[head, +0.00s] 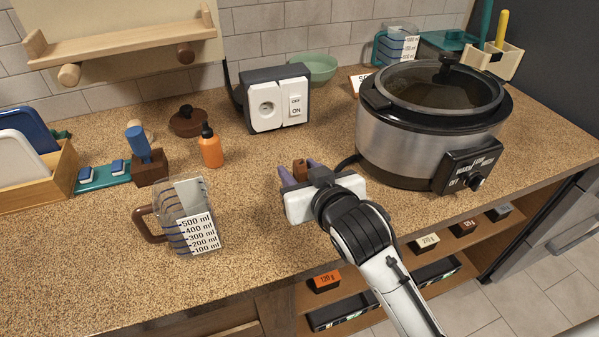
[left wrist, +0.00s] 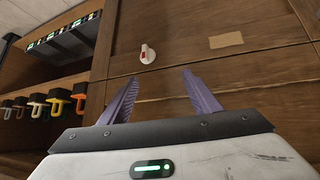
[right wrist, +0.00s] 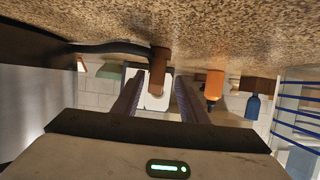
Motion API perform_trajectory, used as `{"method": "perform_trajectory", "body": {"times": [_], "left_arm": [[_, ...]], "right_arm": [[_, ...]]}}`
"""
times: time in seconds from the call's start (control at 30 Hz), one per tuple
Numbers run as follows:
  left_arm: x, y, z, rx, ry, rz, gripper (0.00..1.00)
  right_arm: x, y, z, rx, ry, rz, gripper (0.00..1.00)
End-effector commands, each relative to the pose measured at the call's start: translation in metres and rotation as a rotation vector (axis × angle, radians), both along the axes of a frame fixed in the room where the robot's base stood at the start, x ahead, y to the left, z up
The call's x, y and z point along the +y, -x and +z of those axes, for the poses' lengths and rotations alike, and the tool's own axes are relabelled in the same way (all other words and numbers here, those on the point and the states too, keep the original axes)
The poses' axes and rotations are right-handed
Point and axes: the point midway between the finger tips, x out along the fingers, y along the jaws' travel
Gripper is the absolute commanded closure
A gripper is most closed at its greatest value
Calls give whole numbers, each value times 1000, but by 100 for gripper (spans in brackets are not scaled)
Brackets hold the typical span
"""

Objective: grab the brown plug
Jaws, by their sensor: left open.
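The brown plug (head: 300,169) lies on the speckled countertop left of the slow cooker, at the end of a dark cord. My right gripper (head: 301,175) reaches over the counter with the plug between its purple fingers. In the right wrist view the plug (right wrist: 158,62) shows between the fingertips (right wrist: 160,76), with a gap on each side, so the gripper looks open. My left gripper (left wrist: 153,80) is open and empty, facing a wooden cabinet front; it is outside the head view.
The slow cooker (head: 430,125) stands right of the plug. A white socket box with a switch (head: 277,103) stands behind it. A measuring jug (head: 190,215) and orange bottle (head: 210,148) stand to the left.

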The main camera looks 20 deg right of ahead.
Motion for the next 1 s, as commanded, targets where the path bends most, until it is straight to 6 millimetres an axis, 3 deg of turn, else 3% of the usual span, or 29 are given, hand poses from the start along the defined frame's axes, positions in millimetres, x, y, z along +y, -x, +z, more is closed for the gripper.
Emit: {"method": "perform_trajectory", "body": {"times": [0.33, 0.67, 0.9, 1.0], "left_arm": [[0, 0, 5, 0, 1, -1, 43], [-1, -7, 9, -12, 0, -1, 43], [-1, -7, 9, -13, 1, -1, 43], [-1, -7, 9, -12, 0, -1, 43]], "right_arm": [[-4, -41, -16, 0, 0, -1, 61], [-4, -49, -20, -1, 0, 0, 61], [-4, -48, -20, 0, 0, 0, 100], [-4, -48, -20, -1, 0, 0, 100]]}}
